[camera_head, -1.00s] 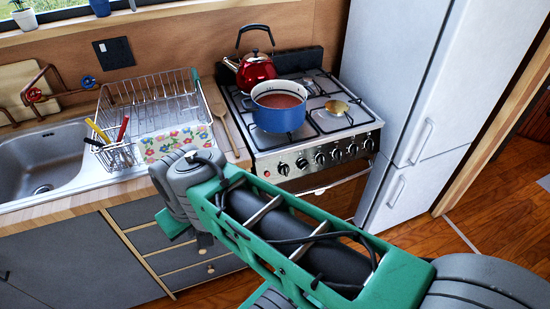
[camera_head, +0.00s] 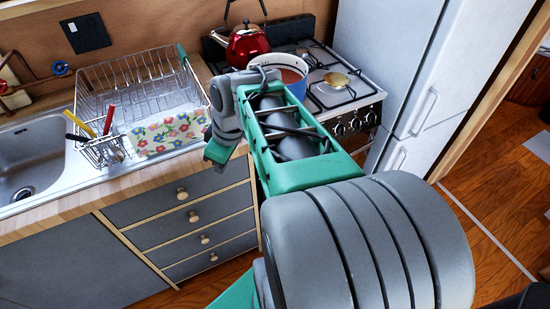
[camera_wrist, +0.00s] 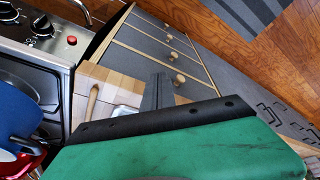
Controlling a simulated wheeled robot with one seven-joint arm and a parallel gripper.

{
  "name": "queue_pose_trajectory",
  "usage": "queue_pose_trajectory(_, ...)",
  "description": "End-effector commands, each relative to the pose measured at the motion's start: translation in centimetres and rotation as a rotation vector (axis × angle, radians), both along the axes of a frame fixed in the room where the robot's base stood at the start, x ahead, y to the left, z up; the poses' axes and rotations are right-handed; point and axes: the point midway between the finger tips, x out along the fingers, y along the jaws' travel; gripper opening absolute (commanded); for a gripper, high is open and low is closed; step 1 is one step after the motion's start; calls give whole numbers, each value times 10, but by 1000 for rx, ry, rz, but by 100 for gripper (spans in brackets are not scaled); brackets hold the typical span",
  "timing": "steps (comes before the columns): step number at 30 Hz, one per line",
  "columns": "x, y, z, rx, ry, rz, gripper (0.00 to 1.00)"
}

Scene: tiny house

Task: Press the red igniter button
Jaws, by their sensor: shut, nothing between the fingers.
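The red igniter button (camera_wrist: 72,40) shows in the wrist view as a small round dot on the stove's steel front panel, beside the black knobs. In the head view my arm covers that end of the panel, so the button is hidden there. My gripper (camera_wrist: 158,88) shows in the wrist view as narrow dark fingers, shut and empty. The fingers appear in front of the wooden counter end and drawers, to the right of the button and apart from it in the picture. The stove (camera_head: 350,103) stands beside the fridge.
A blue pot (camera_head: 290,68), also in the wrist view (camera_wrist: 18,112), and a red kettle (camera_head: 247,45) sit on the stove. A dish rack (camera_head: 140,90) and sink (camera_head: 30,155) are left. The fridge (camera_head: 385,60) stands right. Wooden floor (camera_head: 485,190) is open at right.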

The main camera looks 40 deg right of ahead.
Motion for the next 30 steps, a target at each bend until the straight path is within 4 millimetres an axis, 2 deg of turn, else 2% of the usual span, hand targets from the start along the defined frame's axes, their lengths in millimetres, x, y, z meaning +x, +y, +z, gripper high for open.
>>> queue_pose_trajectory(1, 1, -35, -15, 2, -19, 71, 0)
queue_pose_trajectory(4, -6, -96, -25, -17, -102, 278, 0)
queue_pose_trajectory(6, -19, -135, -31, -47, -170, 407, 0)
queue_pose_trajectory(9, -43, -178, -37, -101, -258, 553, 0)
queue_pose_trajectory(12, -61, -201, -39, -149, -316, 645, 0)
queue_pose_trajectory(15, -68, -209, -39, -172, -338, 685, 0)
queue_pose_trajectory(25, -67, -208, -39, -173, -340, 692, 0)
queue_pose_trajectory(30, -57, -203, -57, -171, -341, 693, 0)
